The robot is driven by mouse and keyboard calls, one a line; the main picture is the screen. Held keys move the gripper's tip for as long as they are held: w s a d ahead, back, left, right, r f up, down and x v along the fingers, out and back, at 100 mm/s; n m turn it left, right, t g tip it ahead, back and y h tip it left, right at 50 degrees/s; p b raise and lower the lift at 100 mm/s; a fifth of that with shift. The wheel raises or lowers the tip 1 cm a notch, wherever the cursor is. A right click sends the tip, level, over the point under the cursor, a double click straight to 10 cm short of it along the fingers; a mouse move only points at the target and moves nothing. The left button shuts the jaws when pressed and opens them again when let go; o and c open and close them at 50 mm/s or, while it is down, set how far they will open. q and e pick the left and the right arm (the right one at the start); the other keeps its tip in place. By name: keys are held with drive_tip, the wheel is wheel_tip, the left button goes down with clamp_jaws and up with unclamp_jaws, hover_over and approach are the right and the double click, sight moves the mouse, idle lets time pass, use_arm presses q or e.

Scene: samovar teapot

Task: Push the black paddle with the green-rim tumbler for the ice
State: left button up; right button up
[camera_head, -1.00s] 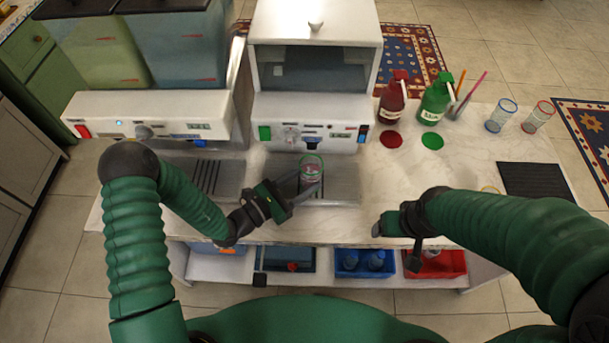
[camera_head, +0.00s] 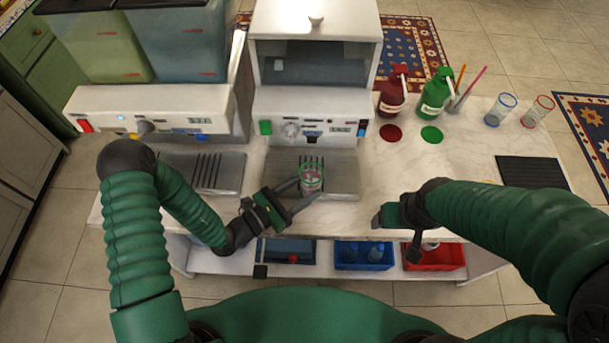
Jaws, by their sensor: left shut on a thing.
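The green-rim tumbler (camera_head: 311,180) is upright in my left gripper (camera_head: 298,190), which is shut on it. Something pinkish shows inside the glass. It is over the front part of the drip tray (camera_head: 342,179) of the ice machine (camera_head: 308,121); I cannot tell whether it touches the tray. The black paddle (camera_head: 312,138) is under the machine's front panel, behind the tumbler and apart from it. My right gripper (camera_head: 382,219) is empty over the counter's front edge; its finger opening is not clear.
A second machine (camera_head: 160,115) with two tanks stands at the left. Red (camera_head: 392,97) and green (camera_head: 434,95) bottles, a straw holder (camera_head: 459,103), a blue-rim tumbler (camera_head: 500,110) and a red-rim tumbler (camera_head: 537,112) stand at the right. The counter's middle is clear.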

use_arm(q)
drive_tip(key=shift+s+p, duration=0.45)
drive_tip(key=shift+s, duration=2.5)
